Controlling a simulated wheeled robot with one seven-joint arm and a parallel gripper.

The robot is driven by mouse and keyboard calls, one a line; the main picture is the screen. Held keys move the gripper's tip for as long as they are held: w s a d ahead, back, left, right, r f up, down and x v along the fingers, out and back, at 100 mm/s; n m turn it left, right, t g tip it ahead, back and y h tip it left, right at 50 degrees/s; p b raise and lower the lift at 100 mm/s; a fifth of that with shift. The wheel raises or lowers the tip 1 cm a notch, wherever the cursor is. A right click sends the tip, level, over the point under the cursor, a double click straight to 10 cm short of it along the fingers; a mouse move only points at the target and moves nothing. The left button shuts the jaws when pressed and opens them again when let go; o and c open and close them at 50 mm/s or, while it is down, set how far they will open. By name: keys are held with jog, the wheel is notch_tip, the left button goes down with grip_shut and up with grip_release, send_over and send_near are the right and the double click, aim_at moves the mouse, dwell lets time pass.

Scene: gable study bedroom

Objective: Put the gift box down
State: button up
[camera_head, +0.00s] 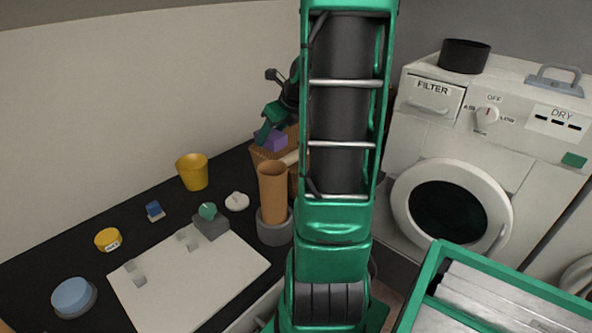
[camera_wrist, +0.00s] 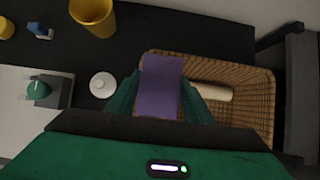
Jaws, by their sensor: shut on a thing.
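The gift box is a purple block (camera_wrist: 162,85), also visible in the head view (camera_head: 271,141). My gripper (camera_wrist: 160,103) is shut on it, with one green finger on each side. In the head view my gripper (camera_head: 274,122) is partly hidden behind my arm. The box is over the left end of a wicker basket (camera_wrist: 262,84). I cannot tell whether it touches the basket. The basket also shows in the head view (camera_head: 261,155), mostly behind my arm.
A pale roll (camera_wrist: 212,92) lies in the basket. Left of it on the black top are a yellow cup (camera_head: 192,172), a white round piece (camera_head: 237,201), a brown cylinder in a grey holder (camera_head: 272,190) and a white board (camera_head: 200,285). A washing machine (camera_head: 520,150) stands right.

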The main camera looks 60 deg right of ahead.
jog(key=shift+d, duration=0.15)
jog(key=shift+s+d+f, duration=1)
jog(key=shift+d+f, duration=0.7)
jog(key=shift+f, duration=0.15)
jog(key=shift+s+d+f, duration=1)
jog(key=shift+d+f, duration=0.7)
jog(key=shift+f, duration=0.1)
jog(key=shift+s+d+f, duration=1)
jog(key=shift+d+f, duration=0.7)
jog(key=shift+f, duration=0.15)
jog(key=shift+f, duration=0.6)
jog(key=o, duration=1.1)
jog(key=shift+r, duration=0.15)
